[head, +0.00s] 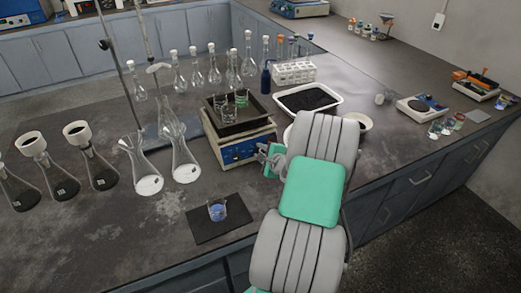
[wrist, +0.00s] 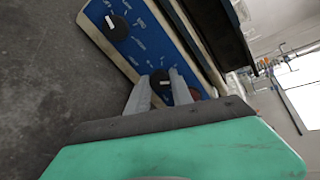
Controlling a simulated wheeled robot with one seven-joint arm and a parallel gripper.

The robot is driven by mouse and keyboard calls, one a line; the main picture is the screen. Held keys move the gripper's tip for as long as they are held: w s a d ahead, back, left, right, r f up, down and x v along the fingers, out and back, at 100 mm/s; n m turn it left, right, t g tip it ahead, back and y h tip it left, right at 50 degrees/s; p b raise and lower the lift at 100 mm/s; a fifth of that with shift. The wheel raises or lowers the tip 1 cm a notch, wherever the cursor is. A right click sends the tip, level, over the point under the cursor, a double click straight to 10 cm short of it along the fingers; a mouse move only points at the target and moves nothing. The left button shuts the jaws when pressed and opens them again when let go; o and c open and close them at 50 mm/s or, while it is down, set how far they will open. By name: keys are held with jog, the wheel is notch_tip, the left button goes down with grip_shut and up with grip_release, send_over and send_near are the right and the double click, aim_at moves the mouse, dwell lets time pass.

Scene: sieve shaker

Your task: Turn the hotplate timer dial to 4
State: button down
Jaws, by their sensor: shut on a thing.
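The hotplate (head: 242,149) stands on the bench with a blue front panel that faces the front edge. In the wrist view the blue panel (wrist: 150,45) shows turned on its side, with white markings too small to read. One black dial (wrist: 117,28) with a white mark is free, away from my gripper. A second black dial (wrist: 160,80), also with a white mark, sits between my fingertips. My gripper (wrist: 161,88) is shut on this second dial. In the head view my gripper (head: 264,152) is at the panel's right end, and my arm hides the dial there.
A dark tray (head: 258,121) with beakers sits on top of the hotplate. A white tray (head: 335,99) of black material is behind my arm. Flasks (head: 185,162) stand to the left. A beaker (head: 217,210) rests on a dark mat (head: 235,228) in front.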

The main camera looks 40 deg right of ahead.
jog(key=m+p, duration=0.2)
jog(key=m, duration=0.3)
jog(key=shift+m, duration=0.3)
jog(key=m+p, duration=0.3)
jog(key=m, duration=0.2)
jog(key=shift+f+m, duration=0.1)
jog(key=shift+m, duration=0.3)
jog(key=c, duration=1.1)
grip_release()
jog(key=shift+s, duration=0.15)
jog(key=b+v, duration=0.1)
jog(key=v, duration=0.6)
jog(key=shift+s+a, duration=0.1)
jog(key=shift+s, duration=0.25)
